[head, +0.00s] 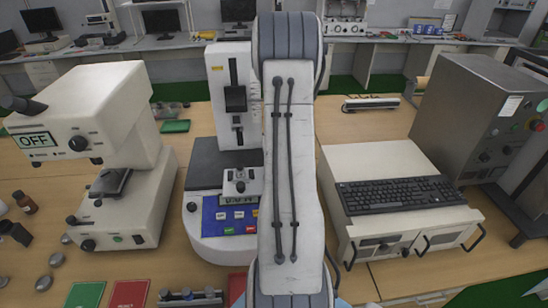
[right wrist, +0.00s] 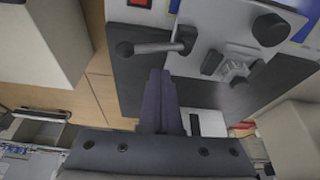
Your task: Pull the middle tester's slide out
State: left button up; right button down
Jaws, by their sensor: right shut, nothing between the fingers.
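The middle tester (head: 215,236) is a white machine with an upright column, a dark bed plate and a blue button panel. My own arm covers its right part in the head view. In the right wrist view a metal lever (right wrist: 155,47) sticks out over its dark plate (right wrist: 140,82), beside a pale plate with a black knob (right wrist: 271,30). Which part is the slide I cannot tell. My right gripper (right wrist: 159,72) is shut and empty, its tips just below the lever; I cannot tell whether they touch. My left gripper is in neither view.
A white tester with an OFF display (head: 80,110) stands at the left. A white cabinet carries a black keyboard (head: 400,193) at the right, by a grey metal box (head: 480,110). Green (head: 85,295) and red (head: 129,293) mats lie at the front left, near small bottles and discs.

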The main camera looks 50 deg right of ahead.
jog(key=shift+w+d+r, duration=0.55)
jog(key=shift+w+r, duration=0.05)
jog(key=shift+w, duration=0.1)
jog(key=b+v, duration=0.2)
jog(key=v, duration=0.7)
jog(key=shift+s+a, duration=0.15)
jog(key=w+a+r+n+y, duration=0.15)
jog(key=a+n, duration=0.25)
jog(key=a, duration=1.2)
jog(key=w+a+n+y, duration=0.2)
jog(key=w+a+n, duration=0.1)
jog(key=a, duration=1.2)
jog(key=s+a+f+n+g, duration=0.1)
jog(key=s+a+n+g, duration=0.2)
jog(key=s+a+n, duration=0.5)
jog(key=s+a, duration=1)
jog(key=s, duration=0.2)
jog(key=shift+s+n+b, duration=0.2)
jog(key=shift+n+b, duration=0.1)
jog(key=shift+b, duration=0.05)
jog(key=shift+a+f, duration=0.1)
jog(key=shift+a, duration=0.05)
